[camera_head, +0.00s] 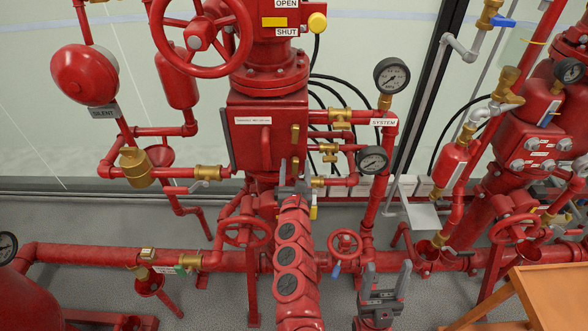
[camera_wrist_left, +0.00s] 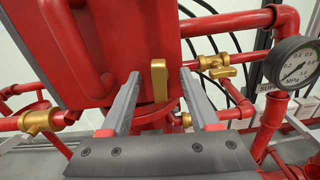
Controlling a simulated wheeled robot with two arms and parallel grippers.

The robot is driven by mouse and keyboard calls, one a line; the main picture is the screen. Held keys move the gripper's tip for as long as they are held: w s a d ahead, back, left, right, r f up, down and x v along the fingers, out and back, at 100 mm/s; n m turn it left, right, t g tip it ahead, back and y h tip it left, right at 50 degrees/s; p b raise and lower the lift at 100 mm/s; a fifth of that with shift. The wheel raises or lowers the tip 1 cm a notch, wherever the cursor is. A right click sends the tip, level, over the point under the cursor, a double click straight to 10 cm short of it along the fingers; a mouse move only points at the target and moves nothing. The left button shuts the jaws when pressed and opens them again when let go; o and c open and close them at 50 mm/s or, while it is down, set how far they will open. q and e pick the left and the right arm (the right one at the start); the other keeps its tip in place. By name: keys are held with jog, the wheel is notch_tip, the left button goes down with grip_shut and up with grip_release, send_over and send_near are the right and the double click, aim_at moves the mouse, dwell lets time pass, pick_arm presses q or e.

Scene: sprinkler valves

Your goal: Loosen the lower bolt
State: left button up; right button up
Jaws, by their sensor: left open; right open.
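The red valve box (camera_head: 262,120) stands upright in the middle of the pipework. The lower bolt (camera_head: 294,166), brass, is on its right front edge, below a similar upper bolt (camera_head: 295,134). My left gripper (camera_head: 294,178) is open, its fingers pointing at the lower bolt. In the left wrist view a brass bolt (camera_wrist_left: 159,80) shows between the fingertips of the left gripper (camera_wrist_left: 158,74), with a gap on each side. I cannot tell whether the tips reach its depth. My right gripper (camera_head: 384,283) is open and empty, low at the right of centre.
A red handle (camera_head: 266,140) sits on the box front, left of the bolts. Brass valves (camera_head: 329,152) and a pressure gauge (camera_head: 373,160) lie close on the right. Red handwheels (camera_head: 247,231) and pipes crowd below. An orange wooden table (camera_head: 545,297) stands lower right.

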aim_at(295, 169)
pick_arm(q)
jog(key=shift+s, duration=0.1)
jog(key=s+p, duration=0.1)
jog(key=s, duration=0.3)
jog(key=shift+s, duration=0.9)
